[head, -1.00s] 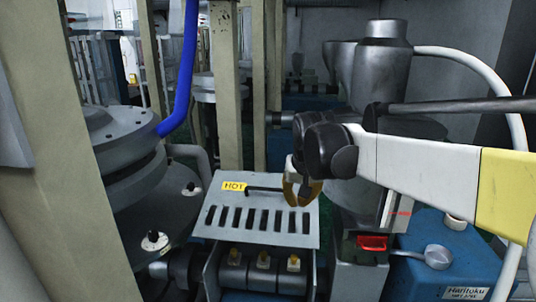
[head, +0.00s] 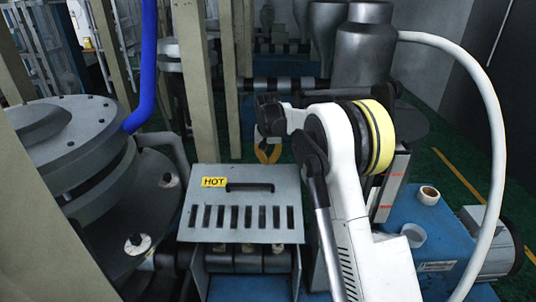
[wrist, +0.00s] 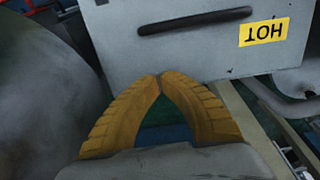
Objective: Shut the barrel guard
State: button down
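The barrel guard (head: 205,235) is a grey slotted metal cover with a yellow HOT label (head: 214,182) and a black bar handle (head: 250,187). It sits tilted over the barrel (head: 233,262), which shows beneath its near edge. In the wrist view the guard (wrist: 205,52) fills the top, with its label upside down. My gripper (head: 268,150) has orange fingers and is beyond the guard's far edge, near the handle's right end. In the wrist view my gripper's fingertips (wrist: 160,78) meet with nothing between them, close to the guard's edge; contact cannot be told.
A grey round machine part (head: 65,150) and a blue hose (head: 147,70) stand left. Tan posts (head: 195,80) rise behind the guard. A metal hopper (head: 362,50) with a white hose (head: 492,130) stands right. A tape roll (head: 429,195) and a cup (head: 413,235) sit on a blue base.

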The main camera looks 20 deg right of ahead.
jog(key=x, duration=0.3)
jog(key=shift+w+f, duration=0.1)
jog(key=shift+f, duration=0.3)
jog(key=s, duration=0.1)
jog(key=s+f, duration=0.1)
jog(key=s+a, duration=0.1)
jog(key=shift+s+f, duration=0.15)
jog(key=shift+f, duration=0.3)
